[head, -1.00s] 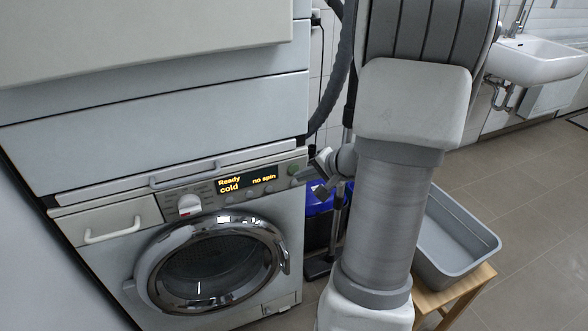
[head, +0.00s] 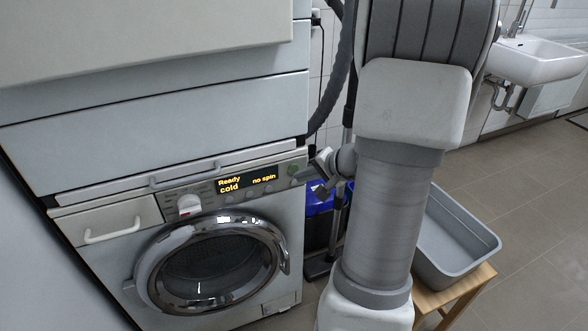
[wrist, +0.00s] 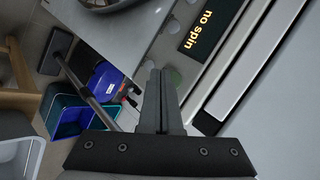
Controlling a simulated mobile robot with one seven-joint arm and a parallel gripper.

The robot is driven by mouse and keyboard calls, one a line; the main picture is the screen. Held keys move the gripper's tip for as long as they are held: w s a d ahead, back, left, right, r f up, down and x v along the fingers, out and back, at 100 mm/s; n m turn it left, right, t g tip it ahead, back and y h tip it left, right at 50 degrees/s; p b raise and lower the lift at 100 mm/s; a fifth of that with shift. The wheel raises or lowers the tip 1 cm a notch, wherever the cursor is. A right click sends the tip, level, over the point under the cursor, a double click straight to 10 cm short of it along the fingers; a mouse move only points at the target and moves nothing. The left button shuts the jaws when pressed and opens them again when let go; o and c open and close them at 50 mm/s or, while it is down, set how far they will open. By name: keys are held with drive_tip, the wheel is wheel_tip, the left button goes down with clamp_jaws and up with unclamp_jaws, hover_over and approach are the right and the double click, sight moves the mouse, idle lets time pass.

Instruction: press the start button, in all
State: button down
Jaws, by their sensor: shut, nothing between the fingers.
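The washing machine (head: 125,215) stands below another unit at the left in the head view. Its lit display (head: 246,183) reads "Ready", "cold" and "no spin". My gripper (head: 301,176) is shut and empty at the panel's right end. In the wrist view, its closed fingers (wrist: 158,72) partly cover the button area. I cannot tell whether the tips touch the button.
A pull-out ledge handle (head: 184,175) sits above the panel, and a white knob (head: 189,204) is left of the display. A blue bin (head: 320,200) stands right of the machine. A grey tub (head: 455,245) rests on a wooden stool. A sink (head: 535,62) is at the back right.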

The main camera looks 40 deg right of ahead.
drive_tip(key=shift+w, duration=0.1)
drive_tip(key=shift+w+d+b, duration=0.1)
drive_tip(key=shift+w+b, duration=0.25)
drive_tip(key=shift+b, duration=0.05)
drive_tip(key=shift+w, duration=0.35)
idle(0.7)
drive_tip(key=shift+s+b, duration=0.2)
drive_tip(key=shift+b, duration=0.15)
drive_tip(key=shift+s+b, duration=0.35)
drive_tip(key=shift+s, duration=0.25)
drive_tip(key=s+b, duration=0.1)
drive_tip(key=s, duration=0.1)
drive_tip(key=s+a, duration=0.1)
drive_tip(key=s, duration=0.2)
drive_tip(key=shift+a+b, duration=0.2)
drive_tip(key=shift+b, duration=0.15)
drive_tip(key=shift+w, duration=0.1)
idle(0.6)
